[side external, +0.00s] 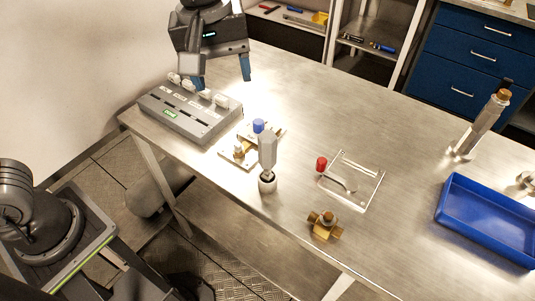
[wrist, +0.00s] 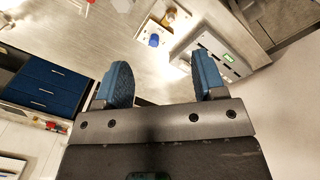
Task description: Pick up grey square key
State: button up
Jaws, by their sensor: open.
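My gripper (side external: 222,78) is open and empty, high above the back of the grey panel box in the side view. Its two blue fingers also show in the wrist view (wrist: 160,62), apart with nothing between them. An upright grey piece with a blocky top (side external: 267,150) stands in a small round base near the table's front edge, right of and below my gripper. It looks like the grey square key, but I cannot confirm its square end. I cannot make it out surely in the wrist view.
The grey panel box (side external: 190,115) carries several white knobs; it also shows in the wrist view (wrist: 225,58). A plate with a blue cap (side external: 258,126), a clear tray (side external: 372,193) with a red cap, a brass fitting (side external: 325,226) and a blue bin (side external: 487,240) occupy the table.

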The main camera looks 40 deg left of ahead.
aim_at(269, 150)
jog(key=d+f+n, duration=0.1)
jog(key=d, duration=0.1)
jog(key=w+d+f+n, duration=0.1)
jog(key=d, duration=0.1)
jog(key=w+d+n+g, duration=0.1)
jog(key=d, duration=0.1)
jog(key=shift+w+d+f+y, duration=0.1)
jog(key=shift+d+f+y, duration=0.2)
jog(key=shift+d+f, duration=0.1)
notch_tip(269, 150, down, 9)
jog(key=shift+r, duration=0.1)
jog(key=f, duration=0.5)
jog(key=shift+w, duration=0.35)
jog(key=shift+r, duration=0.1)
jog(key=c, duration=1)
